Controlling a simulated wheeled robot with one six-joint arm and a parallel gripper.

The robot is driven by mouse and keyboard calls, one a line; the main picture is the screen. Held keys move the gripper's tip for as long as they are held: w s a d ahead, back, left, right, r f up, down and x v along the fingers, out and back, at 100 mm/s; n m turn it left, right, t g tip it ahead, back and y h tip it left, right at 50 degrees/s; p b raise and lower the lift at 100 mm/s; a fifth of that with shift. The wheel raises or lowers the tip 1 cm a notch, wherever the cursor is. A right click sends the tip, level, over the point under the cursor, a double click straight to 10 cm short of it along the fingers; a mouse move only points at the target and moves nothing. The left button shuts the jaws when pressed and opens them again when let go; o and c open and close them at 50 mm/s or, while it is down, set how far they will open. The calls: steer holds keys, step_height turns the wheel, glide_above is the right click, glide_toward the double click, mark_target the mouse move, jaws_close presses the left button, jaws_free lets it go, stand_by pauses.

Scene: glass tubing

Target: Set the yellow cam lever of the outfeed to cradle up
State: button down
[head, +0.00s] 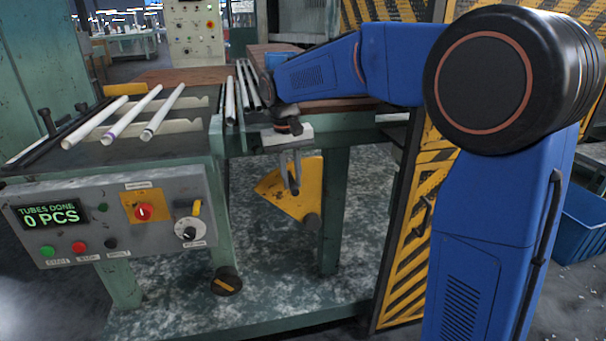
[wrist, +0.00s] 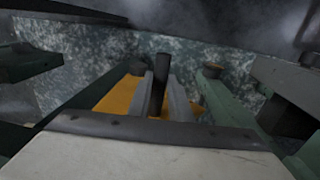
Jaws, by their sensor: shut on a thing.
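The yellow plate (wrist: 118,97) shows behind the fingers there. The handle's lower end is hidden behind the gripper body.
Glass tubes (head: 133,112) lie on the rack at left, and more (head: 243,85) lie on the outfeed. A grey control panel (head: 125,222) is in front at left. Green legs (head: 334,205) stand beside the lever. A striped yellow-black guard (head: 412,225) stands at right.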

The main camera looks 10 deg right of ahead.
steer(key=shift+a+f, duration=0.15)
steer(key=shift+a, duration=0.4)
steer(key=c, duration=1.6)
jaws_free()
steer(key=r, duration=0.5)
steer(key=a+r, duration=0.1)
steer(key=r, duration=1.1)
steer(key=shift+a+r, duration=0.15)
steer(key=shift+r, duration=0.1)
